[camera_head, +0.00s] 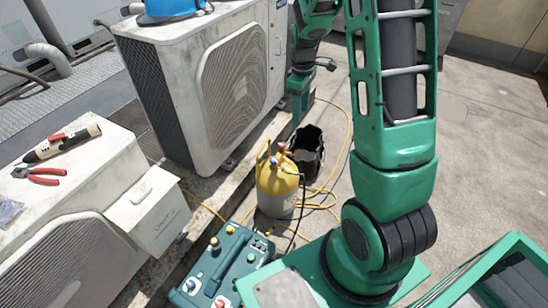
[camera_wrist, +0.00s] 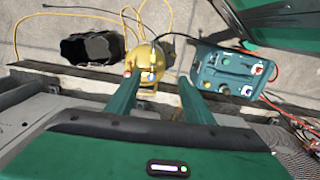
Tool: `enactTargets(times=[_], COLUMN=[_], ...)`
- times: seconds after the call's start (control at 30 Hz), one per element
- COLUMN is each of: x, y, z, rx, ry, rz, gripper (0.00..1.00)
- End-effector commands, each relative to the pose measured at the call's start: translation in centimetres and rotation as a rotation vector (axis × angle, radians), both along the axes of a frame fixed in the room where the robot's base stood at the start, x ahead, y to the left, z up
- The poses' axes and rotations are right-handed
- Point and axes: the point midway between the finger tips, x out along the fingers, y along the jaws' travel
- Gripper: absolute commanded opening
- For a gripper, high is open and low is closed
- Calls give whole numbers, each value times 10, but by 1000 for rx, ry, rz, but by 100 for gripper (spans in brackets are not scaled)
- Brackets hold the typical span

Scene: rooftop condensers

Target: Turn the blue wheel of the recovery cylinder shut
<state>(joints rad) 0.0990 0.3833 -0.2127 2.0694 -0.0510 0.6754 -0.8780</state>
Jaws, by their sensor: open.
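The recovery cylinder (camera_head: 278,190) stands upright on the ground, yellow on top and pale grey below, with a yellow collar. Its small blue wheel (camera_head: 273,160) is at the top, near a red one (camera_head: 281,147). In the wrist view the cylinder (camera_wrist: 148,56) lies beyond my fingertips, and the blue wheel (camera_wrist: 152,76) appears between the finger lines, nearer the left finger. My gripper (camera_wrist: 161,80) is open, with nothing between its fingers. In the head view my wrist hangs beside the large condenser, behind and above the cylinder; the fingertips are not clear there.
A black bucket (camera_head: 305,150) stands just behind the cylinder. A teal recovery machine (camera_head: 228,265) sits in front, with hoses nearby. A yellow hose (camera_head: 345,130) loops on the ground. A large condenser (camera_head: 200,90) and a nearer unit (camera_head: 80,190) bound the left. Open concrete lies right.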

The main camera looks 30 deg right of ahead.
Motion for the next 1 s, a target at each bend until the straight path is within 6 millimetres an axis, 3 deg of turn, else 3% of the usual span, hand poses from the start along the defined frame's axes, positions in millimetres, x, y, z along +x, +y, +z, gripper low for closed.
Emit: enactTargets(times=[0.3, 0.6, 0.73, 1.0], x=[64, 102, 110, 114], y=[14, 32, 38, 42], z=[-93, -181, -205, -228], rx=[13, 34, 40, 44], ry=[15, 16, 13, 12], rz=[321, 593, 664, 709], gripper=[47, 47, 47, 47])
